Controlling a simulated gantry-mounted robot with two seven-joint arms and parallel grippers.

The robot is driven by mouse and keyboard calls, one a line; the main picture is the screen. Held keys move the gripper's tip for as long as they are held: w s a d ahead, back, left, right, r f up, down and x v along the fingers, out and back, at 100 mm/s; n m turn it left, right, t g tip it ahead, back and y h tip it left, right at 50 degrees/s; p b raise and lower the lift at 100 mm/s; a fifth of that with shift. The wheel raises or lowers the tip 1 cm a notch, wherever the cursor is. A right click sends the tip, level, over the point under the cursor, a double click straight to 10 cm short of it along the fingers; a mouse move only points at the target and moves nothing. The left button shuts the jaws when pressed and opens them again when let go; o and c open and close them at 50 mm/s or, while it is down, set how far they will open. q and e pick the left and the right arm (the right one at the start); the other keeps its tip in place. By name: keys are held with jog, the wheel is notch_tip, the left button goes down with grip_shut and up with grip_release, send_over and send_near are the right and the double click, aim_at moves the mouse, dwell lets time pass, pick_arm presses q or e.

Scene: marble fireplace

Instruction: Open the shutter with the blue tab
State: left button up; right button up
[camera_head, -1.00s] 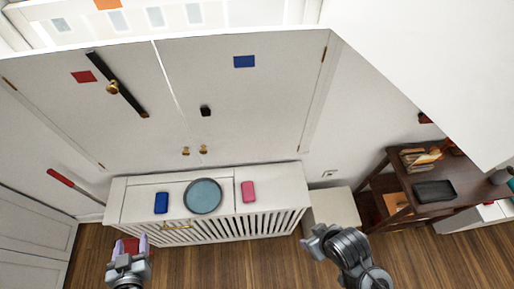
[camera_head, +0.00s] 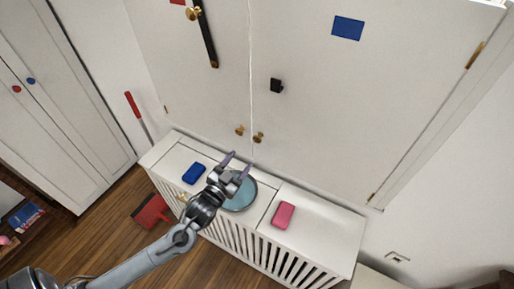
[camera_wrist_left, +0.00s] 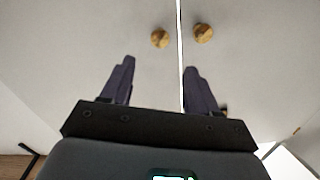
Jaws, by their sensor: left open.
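The shutter with the blue tab (camera_head: 348,28) is the right-hand white panel (camera_head: 350,110), and it is closed against the left panel (camera_head: 190,95). Its brass knob (camera_head: 258,137) sits low beside the center seam. The left panel's knob (camera_head: 239,130) is just left of the seam. My left gripper (camera_head: 238,162) is open and empty, below the knobs and above the cabinet top. In the left wrist view its fingers (camera_wrist_left: 158,72) point toward the panels. There the left knob (camera_wrist_left: 160,38) and right knob (camera_wrist_left: 203,33) lie beyond the fingertips, apart from them. My right gripper is out of view.
A white slatted cabinet (camera_head: 325,235) stands under the shutters, with a blue plate (camera_head: 240,196), a blue item (camera_head: 194,173) and a pink item (camera_head: 283,215) on top. A black block (camera_head: 277,86) is on the right shutter. A dark bar (camera_head: 206,38) is on the left one.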

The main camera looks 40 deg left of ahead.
aim_at(256, 140)
pick_arm(q)
jog(key=w, duration=0.3)
jog(key=w+a, duration=0.1)
jog(key=w, duration=0.6)
jog(key=shift+a, duration=0.25)
grip_shut()
